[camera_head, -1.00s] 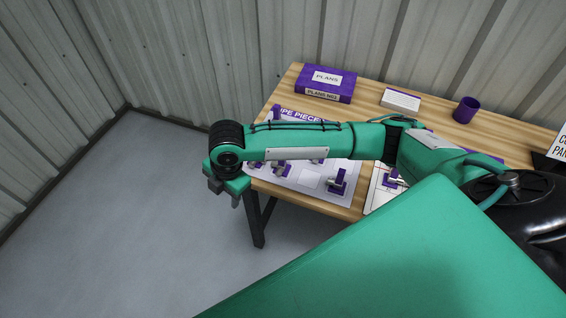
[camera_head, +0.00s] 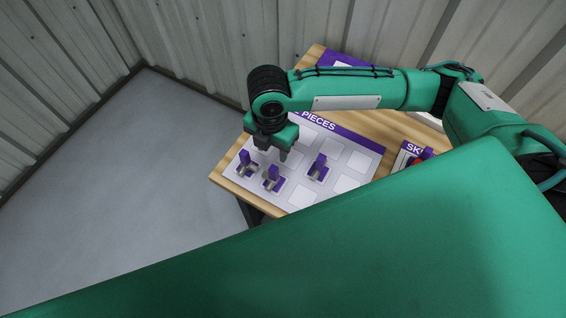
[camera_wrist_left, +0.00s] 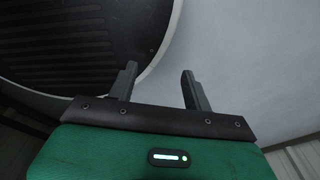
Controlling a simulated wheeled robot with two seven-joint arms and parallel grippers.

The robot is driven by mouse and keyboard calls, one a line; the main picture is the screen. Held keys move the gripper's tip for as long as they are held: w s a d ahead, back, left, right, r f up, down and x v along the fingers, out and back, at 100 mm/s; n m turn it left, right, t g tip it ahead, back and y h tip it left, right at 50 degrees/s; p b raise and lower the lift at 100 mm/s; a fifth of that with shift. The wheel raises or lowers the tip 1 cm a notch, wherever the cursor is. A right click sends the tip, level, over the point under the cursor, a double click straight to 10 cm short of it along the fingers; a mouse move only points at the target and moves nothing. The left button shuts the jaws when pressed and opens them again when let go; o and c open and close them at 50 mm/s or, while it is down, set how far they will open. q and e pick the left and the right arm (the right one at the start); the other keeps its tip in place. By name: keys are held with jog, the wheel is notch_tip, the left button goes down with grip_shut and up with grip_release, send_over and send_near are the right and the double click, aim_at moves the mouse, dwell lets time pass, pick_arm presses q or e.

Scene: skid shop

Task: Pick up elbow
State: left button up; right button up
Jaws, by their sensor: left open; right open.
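Three small purple-and-grey pipe pieces stand on the white PIPE PIECES mat (camera_head: 304,193). One (camera_head: 247,165) is at the mat's left end, one (camera_head: 272,180) by its front edge, one (camera_head: 317,168) near its middle. They are too small to tell which is the elbow. My right gripper (camera_head: 273,149) is open and empty, pointing down above the mat's left part, just behind the two left pieces. My left gripper (camera_wrist_left: 160,84) is open and empty in the left wrist view, over the grey floor, away from the mat.
The wooden table (camera_head: 375,125) stands against the corrugated wall (camera_head: 200,40). A mat lettered SK (camera_head: 410,148) lies to the right, mostly covered by my green body part. A purple box (camera_head: 335,59) is behind my right arm. The floor (camera_head: 120,190) at left is clear.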

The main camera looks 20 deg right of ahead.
aim_at(273, 169)
jog(key=f, duration=0.4)
jog(key=f+p, duration=0.1)
jog(key=shift+s+a+f, duration=0.3)
jog(key=shift+a+f, duration=0.05)
jog(key=shift+f, duration=0.05)
notch_tip(273, 169, down, 3)
jog(key=shift+w+d+r+p, duration=0.1)
jog(key=shift+p, duration=0.35)
notch_tip(273, 169, down, 4)
jog(key=shift+w+d+r+p, duration=0.1)
jog(key=shift+d+p, duration=0.05)
jog(key=shift+p, duration=0.55)
jog(key=shift+f, duration=0.45)
jog(key=shift+c, duration=0.3)
pick_arm(q)
jog(key=r, duration=0.1)
jog(key=s+a+r, duration=0.1)
jog(key=a+r, duration=0.1)
jog(key=shift+s+r, duration=0.1)
jog(key=shift+s, duration=0.25)
pick_arm(e)
grip_shut()
